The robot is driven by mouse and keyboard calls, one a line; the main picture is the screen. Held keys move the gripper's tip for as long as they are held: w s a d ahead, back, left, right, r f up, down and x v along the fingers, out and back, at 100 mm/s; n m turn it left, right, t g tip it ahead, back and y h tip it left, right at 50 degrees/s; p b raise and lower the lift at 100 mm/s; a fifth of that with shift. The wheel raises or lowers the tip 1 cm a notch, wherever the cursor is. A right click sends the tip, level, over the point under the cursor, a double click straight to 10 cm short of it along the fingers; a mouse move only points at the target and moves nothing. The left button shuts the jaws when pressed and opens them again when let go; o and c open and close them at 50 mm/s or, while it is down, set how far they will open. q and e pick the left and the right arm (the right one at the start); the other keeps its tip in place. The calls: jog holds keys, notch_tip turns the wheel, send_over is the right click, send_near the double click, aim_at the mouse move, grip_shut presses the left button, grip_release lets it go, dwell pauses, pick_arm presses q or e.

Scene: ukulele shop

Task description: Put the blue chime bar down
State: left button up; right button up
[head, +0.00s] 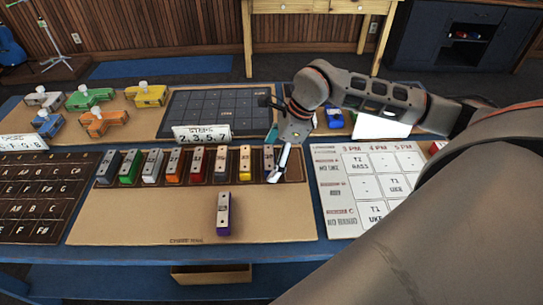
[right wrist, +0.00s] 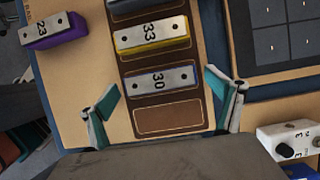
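The chime bar numbered 30 (right wrist: 158,83), with a dark bluish side, lies in the chime rack beside the yellow bar (right wrist: 152,35). In the head view this bar (head: 269,160) is near the rack's right end, partly behind my right gripper (head: 279,157). In the right wrist view my right gripper (right wrist: 164,104) is open, its fingers wide apart on either side of the rack's end, with nothing clamped. An empty slot (right wrist: 168,119) is beside bar 30. My left gripper is not in view.
A purple bar (head: 223,215) lies on the tan board (head: 145,218) in front of the rack. Several other coloured bars fill the rack. A number sign (head: 202,134) stands behind them. A schedule board (head: 365,185) is on the right and a dark grid (head: 215,108) behind.

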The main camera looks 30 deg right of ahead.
jog(key=v, duration=1.2)
jog(key=shift+r, duration=0.25)
jog(key=shift+a, duration=0.15)
